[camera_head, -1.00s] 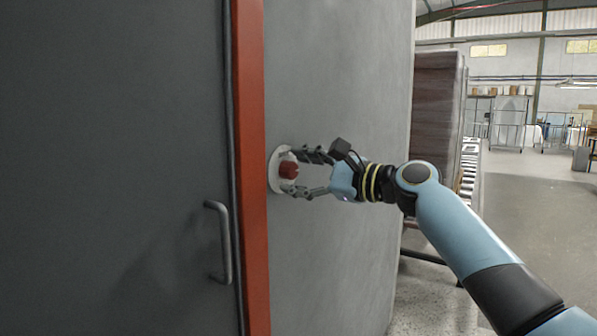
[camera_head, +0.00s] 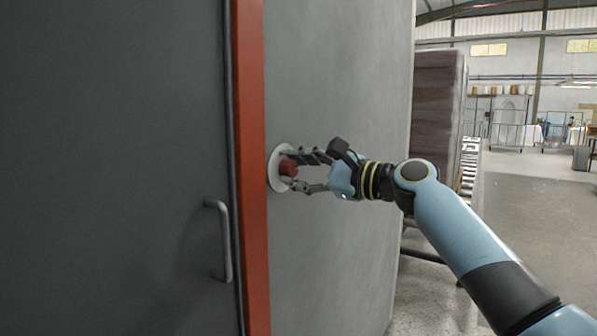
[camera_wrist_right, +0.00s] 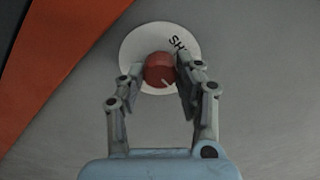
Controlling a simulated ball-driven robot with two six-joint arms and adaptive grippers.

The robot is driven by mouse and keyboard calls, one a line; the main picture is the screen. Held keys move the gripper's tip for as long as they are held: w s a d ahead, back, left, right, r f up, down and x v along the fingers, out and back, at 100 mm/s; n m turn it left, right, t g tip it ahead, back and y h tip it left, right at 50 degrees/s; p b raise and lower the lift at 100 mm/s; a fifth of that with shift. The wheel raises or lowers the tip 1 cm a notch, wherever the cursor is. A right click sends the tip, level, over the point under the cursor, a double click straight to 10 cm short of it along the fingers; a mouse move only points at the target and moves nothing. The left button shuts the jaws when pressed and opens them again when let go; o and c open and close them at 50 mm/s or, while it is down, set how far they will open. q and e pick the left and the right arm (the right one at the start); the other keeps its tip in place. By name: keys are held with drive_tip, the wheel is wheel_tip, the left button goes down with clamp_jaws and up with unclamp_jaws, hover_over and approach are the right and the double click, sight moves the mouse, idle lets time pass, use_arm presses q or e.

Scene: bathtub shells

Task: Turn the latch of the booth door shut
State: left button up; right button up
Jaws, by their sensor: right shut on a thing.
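The latch is a red knob (camera_head: 288,168) on a round white plate (camera_head: 275,180) on the grey booth wall, just right of the red door frame. The dark grey booth door (camera_head: 110,150) stands flush beside the frame. My left gripper is not in view.
The red frame (camera_head: 252,130) runs upright between door and wall. A grey bar handle (camera_head: 222,240) sticks out from the door at lower left. Right of the booth stand a dark wrapped stack (camera_head: 436,110) and a roller conveyor (camera_head: 469,165); open floor lies beyond.

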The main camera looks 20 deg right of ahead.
drive_tip(key=shift+f, duration=0.1)
drive_tip(key=n+b, duration=0.2)
drive_tip(key=n, duration=0.2)
drive_tip(key=shift+f, duration=0.1)
drive_tip(key=n+b, duration=0.3)
drive_tip(key=n, duration=0.1)
drive_tip(key=shift+n, duration=0.3)
drive_tip(key=n+b, duration=0.3)
drive_tip(key=n, duration=0.2)
drive_tip(key=shift+f, duration=0.15)
drive_tip(key=shift+n+b, duration=1.15)
drive_tip(key=shift+n, duration=0.75)
drive_tip(key=o, duration=1.1)
drive_tip(key=shift+r, duration=0.25)
